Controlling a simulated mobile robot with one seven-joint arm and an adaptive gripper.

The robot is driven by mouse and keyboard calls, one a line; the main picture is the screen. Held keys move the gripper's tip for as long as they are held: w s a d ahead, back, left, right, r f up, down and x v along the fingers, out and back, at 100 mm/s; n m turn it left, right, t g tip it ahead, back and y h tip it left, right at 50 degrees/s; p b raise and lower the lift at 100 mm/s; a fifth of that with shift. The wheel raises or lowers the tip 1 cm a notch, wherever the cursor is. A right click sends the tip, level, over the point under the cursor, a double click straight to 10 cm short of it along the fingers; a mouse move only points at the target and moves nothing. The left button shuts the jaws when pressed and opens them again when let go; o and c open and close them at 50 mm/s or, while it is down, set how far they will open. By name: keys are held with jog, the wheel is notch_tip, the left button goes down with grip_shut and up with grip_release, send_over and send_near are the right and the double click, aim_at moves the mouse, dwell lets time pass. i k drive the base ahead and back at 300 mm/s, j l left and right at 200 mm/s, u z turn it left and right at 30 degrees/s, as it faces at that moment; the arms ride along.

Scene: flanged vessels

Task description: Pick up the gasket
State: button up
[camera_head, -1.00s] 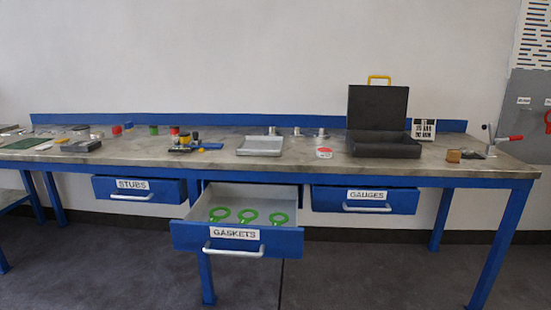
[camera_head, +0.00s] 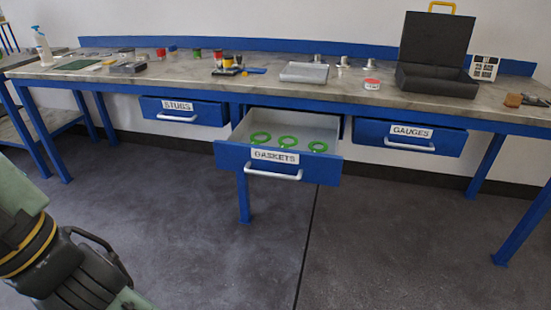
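Three green ring gaskets with tabs lie in a row in the open drawer labelled GASKETS (camera_head: 235,153): a left gasket (camera_head: 260,137), a middle gasket (camera_head: 288,142) and a right gasket (camera_head: 318,146). They lie flat and apart on the pale drawer floor. Part of my own arm shows at the lower left of the head view, well away from the drawer. I cannot make out the fingertips, so my gripper is not visible.
The workbench (camera_head: 200,73) above holds a metal tray (camera_head: 304,72), an open black case (camera_head: 435,78) and small parts. The floor (camera_head: 240,260) before the drawers is clear.

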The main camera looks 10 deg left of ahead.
aim_at(258, 138)
jog(key=i+j, duration=0.3)
jog(key=i, duration=0.25)
jog(key=i+j+z, duration=0.1)
jog(key=i+j, duration=0.25)
jog(key=i, duration=0.2)
jog(key=i+j, duration=0.35)
jog(key=i, duration=0.2)
jog(key=l+z, duration=0.05)
